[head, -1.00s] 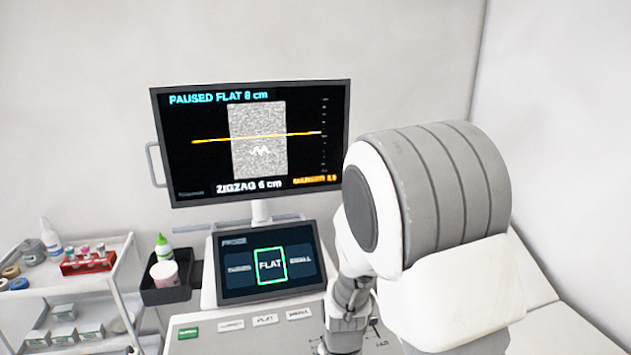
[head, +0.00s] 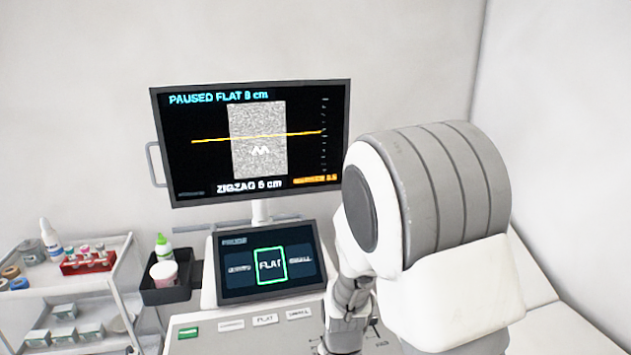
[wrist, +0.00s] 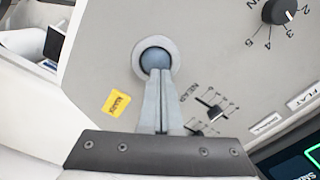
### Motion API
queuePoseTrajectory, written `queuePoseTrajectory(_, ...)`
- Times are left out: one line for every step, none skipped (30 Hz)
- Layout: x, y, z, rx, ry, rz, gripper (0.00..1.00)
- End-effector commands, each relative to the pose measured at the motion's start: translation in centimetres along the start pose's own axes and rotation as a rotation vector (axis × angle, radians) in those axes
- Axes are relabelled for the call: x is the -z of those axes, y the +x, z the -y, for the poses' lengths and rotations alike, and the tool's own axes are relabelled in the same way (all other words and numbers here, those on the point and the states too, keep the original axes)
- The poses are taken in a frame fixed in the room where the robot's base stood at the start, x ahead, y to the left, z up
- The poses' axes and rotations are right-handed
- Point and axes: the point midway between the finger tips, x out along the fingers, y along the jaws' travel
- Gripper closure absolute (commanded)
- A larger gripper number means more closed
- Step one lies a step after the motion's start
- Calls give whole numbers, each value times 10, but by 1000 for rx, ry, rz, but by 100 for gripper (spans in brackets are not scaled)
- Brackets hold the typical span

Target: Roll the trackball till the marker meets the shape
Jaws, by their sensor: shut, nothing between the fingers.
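The trackball (wrist: 154,57) is a blue ball in a pale grey ring on the console panel, seen in the wrist view. My gripper (wrist: 157,72) is shut and empty, its fingertips over the ball's near edge; they appear to touch it. In the head view, my arm hides the ball. The upper monitor (head: 187,112) reads "PAUSED FLAT 8 cm" and "ZIGZAG 6 cm". The marker, a yellow line (head: 215,139), crosses the grey speckled image, slightly tilted. The shape, a small white zigzag (head: 260,151), lies just below the line, apart from it. The orange marker readout (head: 316,179) is too blurred to read.
A lower touchscreen (head: 267,290) has the FLAT tile outlined in green. The console panel holds slide levers (wrist: 214,110), a black knob (wrist: 279,11) and a yellow label (wrist: 117,104) near the ball. A trolley (head: 75,285) with supplies stands at the left.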

Motion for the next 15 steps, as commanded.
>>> queuePoseTrajectory(0,1,0,0,0,0,100)
queuePoseTrajectory(0,2,0,0,0,0,100)
queuePoseTrajectory(0,3,0,0,0,0,100)
queuePoseTrajectory(0,3,0,0,0,0,100)
queuePoseTrajectory(0,4,0,0,0,0,100)
queuePoseTrajectory(0,4,0,0,0,0,100)
queuePoseTrajectory(0,5,0,0,0,0,100)
queuePoseTrajectory(0,5,0,0,0,0,100)
queuePoseTrajectory(0,6,0,0,0,0,100)
queuePoseTrajectory(0,6,0,0,0,0,100)
queuePoseTrajectory(0,7,0,0,0,0,100)
queuePoseTrajectory(0,7,0,0,0,0,100)
queuePoseTrajectory(0,8,0,0,0,0,100)
queuePoseTrajectory(0,8,0,0,0,0,100)
queuePoseTrajectory(0,9,0,0,0,0,100)
